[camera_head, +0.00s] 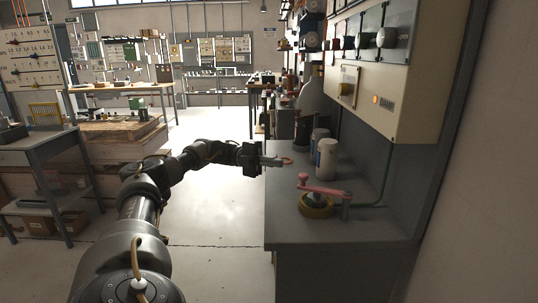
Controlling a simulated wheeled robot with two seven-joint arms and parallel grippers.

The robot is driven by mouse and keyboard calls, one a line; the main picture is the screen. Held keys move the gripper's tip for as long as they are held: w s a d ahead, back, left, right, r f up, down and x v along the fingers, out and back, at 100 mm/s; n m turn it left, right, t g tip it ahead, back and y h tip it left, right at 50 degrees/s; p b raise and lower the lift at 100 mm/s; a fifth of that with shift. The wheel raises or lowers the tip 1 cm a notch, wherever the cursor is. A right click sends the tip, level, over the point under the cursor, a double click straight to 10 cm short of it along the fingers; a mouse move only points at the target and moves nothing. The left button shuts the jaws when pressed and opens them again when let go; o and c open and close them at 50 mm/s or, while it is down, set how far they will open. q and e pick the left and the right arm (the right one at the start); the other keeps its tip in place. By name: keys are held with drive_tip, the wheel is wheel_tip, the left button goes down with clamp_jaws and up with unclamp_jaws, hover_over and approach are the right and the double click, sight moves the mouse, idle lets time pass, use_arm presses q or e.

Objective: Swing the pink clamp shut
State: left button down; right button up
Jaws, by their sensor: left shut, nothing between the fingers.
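The pink clamp (324,190) stands on the grey bench (357,230) on the right. Its pink arm lies roughly level across a round yellowish base, with an upright pink post at its right end and a small pink knob at its left end. My left gripper (284,161) is shut and empty. It is at the bench's left edge, to the left of and beyond the clamp, apart from it. A small reddish ring shows at the fingertips; I cannot tell what it belongs to. My right gripper is not in view.
Two pale canisters (327,158) stand on the bench behind the clamp, with a large grey bottle (313,100) farther back. A control panel (385,85) with knobs and an orange light hangs above the bench. Open floor (215,215) lies to the left of the bench.

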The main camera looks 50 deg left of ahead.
use_arm(q)
drive_tip(key=a, duration=0.3)
drive_tip(key=shift+w+a+p, duration=0.15)
drive_tip(key=shift+w+p, duration=0.2)
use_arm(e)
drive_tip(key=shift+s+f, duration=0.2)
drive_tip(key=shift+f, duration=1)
